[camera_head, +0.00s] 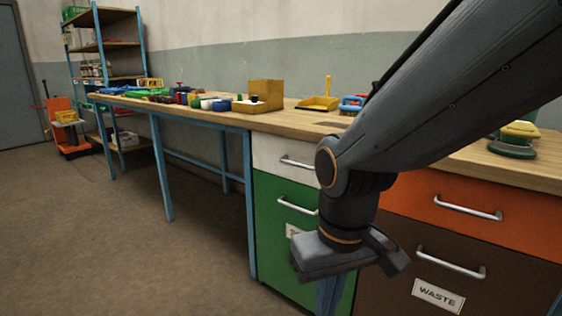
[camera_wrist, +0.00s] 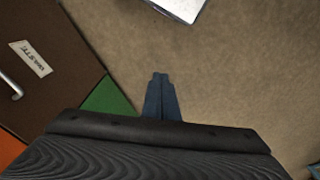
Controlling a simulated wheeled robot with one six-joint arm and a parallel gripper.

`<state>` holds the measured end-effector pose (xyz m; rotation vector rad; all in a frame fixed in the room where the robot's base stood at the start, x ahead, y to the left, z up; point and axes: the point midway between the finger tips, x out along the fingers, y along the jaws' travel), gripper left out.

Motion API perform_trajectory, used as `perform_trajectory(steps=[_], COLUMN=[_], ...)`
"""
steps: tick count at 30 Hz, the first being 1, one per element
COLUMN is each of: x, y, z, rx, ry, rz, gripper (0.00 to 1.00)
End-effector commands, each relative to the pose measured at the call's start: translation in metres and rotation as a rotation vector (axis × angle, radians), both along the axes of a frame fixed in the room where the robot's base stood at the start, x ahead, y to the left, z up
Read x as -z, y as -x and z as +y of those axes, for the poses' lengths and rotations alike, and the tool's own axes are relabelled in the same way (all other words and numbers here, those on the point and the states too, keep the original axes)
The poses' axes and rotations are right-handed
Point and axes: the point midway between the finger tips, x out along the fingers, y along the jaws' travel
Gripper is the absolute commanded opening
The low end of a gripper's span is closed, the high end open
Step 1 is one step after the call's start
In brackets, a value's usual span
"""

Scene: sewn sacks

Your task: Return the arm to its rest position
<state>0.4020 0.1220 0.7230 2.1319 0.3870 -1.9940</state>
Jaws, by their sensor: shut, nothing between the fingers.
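My arm reaches in from the upper right of the head view and bends down in front of the workbench cabinets. My gripper (camera_head: 330,296) hangs low before the green and brown fronts, partly cut off by the bottom edge. In the wrist view its two dark blue fingers (camera_wrist: 160,78) lie together, shut, with nothing between them. They point over bare brown floor, apart from the cabinets.
The workbench (camera_head: 300,122) has an orange drawer (camera_head: 480,212) and a brown drawer marked WASTE (camera_head: 500,275). A yellow dustpan (camera_head: 318,102) and an open wooden box (camera_head: 262,95) stand on top. A shelf rack (camera_head: 103,47) stands far left.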

Motion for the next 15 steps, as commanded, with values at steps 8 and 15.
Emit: perform_trajectory(steps=[8, 15], x=[-0.003, -0.020], y=[0.026, 0.024], z=[0.010, -0.002], rx=[-0.058, -0.017], ry=[0.006, 0.011], rz=[0.059, 0.058], gripper=[0.00, 0.00])
